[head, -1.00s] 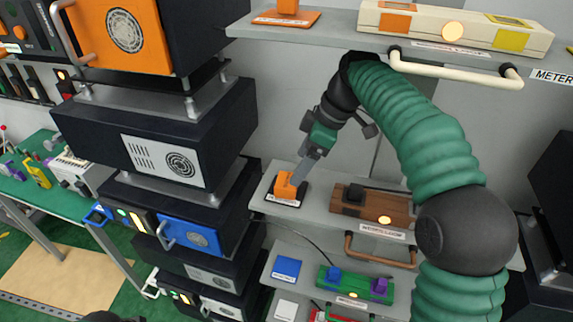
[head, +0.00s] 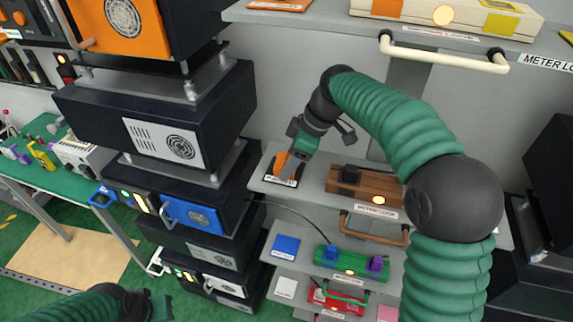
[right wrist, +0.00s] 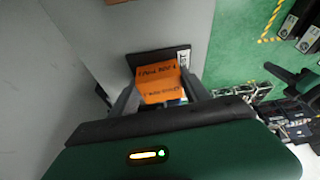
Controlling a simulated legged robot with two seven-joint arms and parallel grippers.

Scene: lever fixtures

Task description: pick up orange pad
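The orange pad (head: 281,161) is a small block on a dark labelled base (head: 285,181), at the left end of the middle grey shelf. My right gripper (head: 286,170) reaches down over it and hides part of it. In the right wrist view the pad (right wrist: 160,82) shows dark lettering and lies between my two spread fingers (right wrist: 160,92). The fingers look open, one on each side; contact is not clear. Part of my left arm shows at the bottom left of the head view, but its fingertips cannot be made out.
A brown wooden lever block (head: 365,185) sits right of the pad, with a bar handle (head: 374,229) below. An upper shelf (head: 330,20) overhangs behind my arm. Stacked dark boxes (head: 160,110) stand close on the left. A lower shelf holds a blue pad (head: 286,246) and a green fixture (head: 350,262).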

